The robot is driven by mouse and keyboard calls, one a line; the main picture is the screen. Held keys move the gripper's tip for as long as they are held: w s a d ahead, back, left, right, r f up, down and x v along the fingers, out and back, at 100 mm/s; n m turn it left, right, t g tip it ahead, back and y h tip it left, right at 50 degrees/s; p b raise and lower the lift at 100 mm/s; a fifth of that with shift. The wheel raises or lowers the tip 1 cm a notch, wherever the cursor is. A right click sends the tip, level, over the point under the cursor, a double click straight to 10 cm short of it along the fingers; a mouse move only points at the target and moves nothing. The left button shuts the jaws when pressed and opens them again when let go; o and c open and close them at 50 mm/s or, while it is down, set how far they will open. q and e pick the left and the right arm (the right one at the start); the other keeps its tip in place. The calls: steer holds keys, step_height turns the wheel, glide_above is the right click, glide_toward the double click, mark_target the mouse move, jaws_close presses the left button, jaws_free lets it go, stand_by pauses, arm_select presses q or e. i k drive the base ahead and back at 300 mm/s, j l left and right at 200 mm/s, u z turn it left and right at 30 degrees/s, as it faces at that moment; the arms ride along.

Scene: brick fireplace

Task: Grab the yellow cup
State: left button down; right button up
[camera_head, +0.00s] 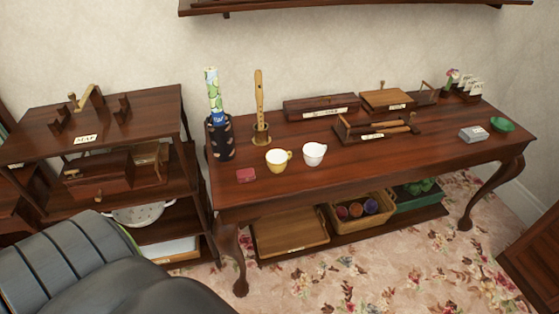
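The yellow cup (276,162) stands upright on the left part of the long dark wooden table (390,165). Its handle points to the right. A white cup (314,153) stands just to its right, close to the handle. Neither of my grippers shows in the head view, so I cannot see whether they are open or shut.
A dark patterned vase (220,140) and a flute on a stand (260,108) stand behind. A dark cushioned chair (80,262) is at the lower left. The table's front right is clear.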

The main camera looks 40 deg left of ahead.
mark_target(277, 160)
steer(key=i+l+u, duration=0.1)
steer(key=u, duration=0.35)
steer(key=i+l+u, duration=0.1)
steer(key=u, duration=0.35)
